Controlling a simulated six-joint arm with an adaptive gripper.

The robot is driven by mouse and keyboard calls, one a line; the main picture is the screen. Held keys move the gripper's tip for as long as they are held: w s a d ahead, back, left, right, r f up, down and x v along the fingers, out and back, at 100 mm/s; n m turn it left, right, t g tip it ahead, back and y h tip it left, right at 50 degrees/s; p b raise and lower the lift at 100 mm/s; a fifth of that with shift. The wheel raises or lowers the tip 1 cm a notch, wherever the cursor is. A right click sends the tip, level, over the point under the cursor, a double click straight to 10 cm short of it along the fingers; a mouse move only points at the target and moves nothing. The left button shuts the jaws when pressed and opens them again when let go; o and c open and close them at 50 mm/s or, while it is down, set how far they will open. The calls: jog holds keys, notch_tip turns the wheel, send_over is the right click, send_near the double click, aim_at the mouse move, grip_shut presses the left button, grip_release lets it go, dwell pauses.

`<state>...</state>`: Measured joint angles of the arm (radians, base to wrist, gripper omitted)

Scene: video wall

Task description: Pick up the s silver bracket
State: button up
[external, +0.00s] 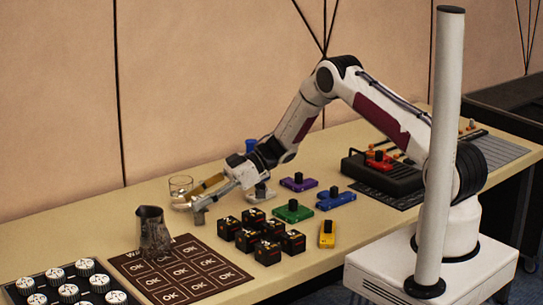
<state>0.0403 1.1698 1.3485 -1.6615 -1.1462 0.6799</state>
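A small silver-grey piece (262,192) with a flat foot stands on the table just below and right of my wrist. It looks like the silver bracket, but it is small and partly behind the gripper, so its shape is unclear. My gripper's fingertips are to the left of it, apart from it.
A metal pitcher (152,232) stands on the dark OK mat (205,284). Several black cubes (268,252) and green (293,212), purple (298,184), blue and yellow pieces lie to the right.

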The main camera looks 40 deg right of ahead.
grip_shut()
jog(key=shift+r, duration=0.1)
jog(key=shift+r, duration=4.95)
